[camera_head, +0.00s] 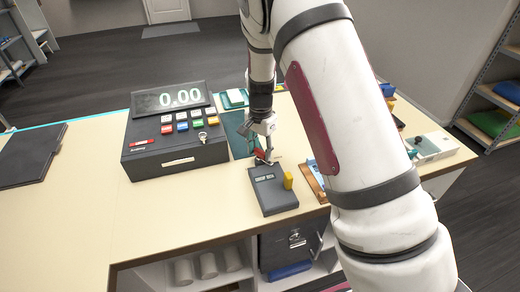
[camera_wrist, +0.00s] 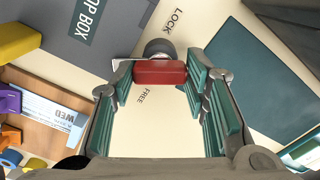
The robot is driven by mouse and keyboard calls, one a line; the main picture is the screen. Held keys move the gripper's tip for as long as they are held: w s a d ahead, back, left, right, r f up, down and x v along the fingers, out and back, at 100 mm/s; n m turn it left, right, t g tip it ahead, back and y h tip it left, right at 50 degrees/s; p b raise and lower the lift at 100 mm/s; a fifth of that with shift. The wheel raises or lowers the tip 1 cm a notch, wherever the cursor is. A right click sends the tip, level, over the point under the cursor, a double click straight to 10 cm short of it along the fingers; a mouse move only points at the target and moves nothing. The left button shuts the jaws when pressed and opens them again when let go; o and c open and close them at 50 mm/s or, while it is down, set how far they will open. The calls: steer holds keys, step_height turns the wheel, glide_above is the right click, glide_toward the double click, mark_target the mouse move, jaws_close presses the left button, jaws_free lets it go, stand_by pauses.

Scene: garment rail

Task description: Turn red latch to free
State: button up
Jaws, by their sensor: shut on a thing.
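The red latch (camera_wrist: 160,72) is a short red block beside a round grey pivot (camera_wrist: 158,47) in the wrist view. The word LOCK is printed on the surface up and to the right of it, and FREE below it. My gripper (camera_wrist: 158,78) has its teal-padded fingers on both sides of the latch and is shut on it. In the head view the red latch (camera_head: 258,153) shows small at my gripper (camera_head: 263,154), just behind the grey box; my fingers partly hide it.
The grey box (camera_head: 268,200) with a yellow block (camera_head: 288,181) stands right in front of my gripper. A cash register (camera_head: 175,150) is to the left, a dark teal mat (camera_head: 236,128) behind. A wooden tray (camera_head: 314,182) lies to the right.

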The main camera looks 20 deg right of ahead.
mark_target(261, 151)
steer(key=n+b, duration=0.1)
steer(key=n, duration=0.5)
steer(key=n+b, duration=0.1)
steer(key=n, duration=0.4)
steer(key=shift+n, duration=0.3)
stand_by(0.4)
steer(key=o, duration=1.1)
steer(key=shift+o, duration=0.2)
steer(key=shift+r, duration=0.1)
step_height(261, 151, up, 12)
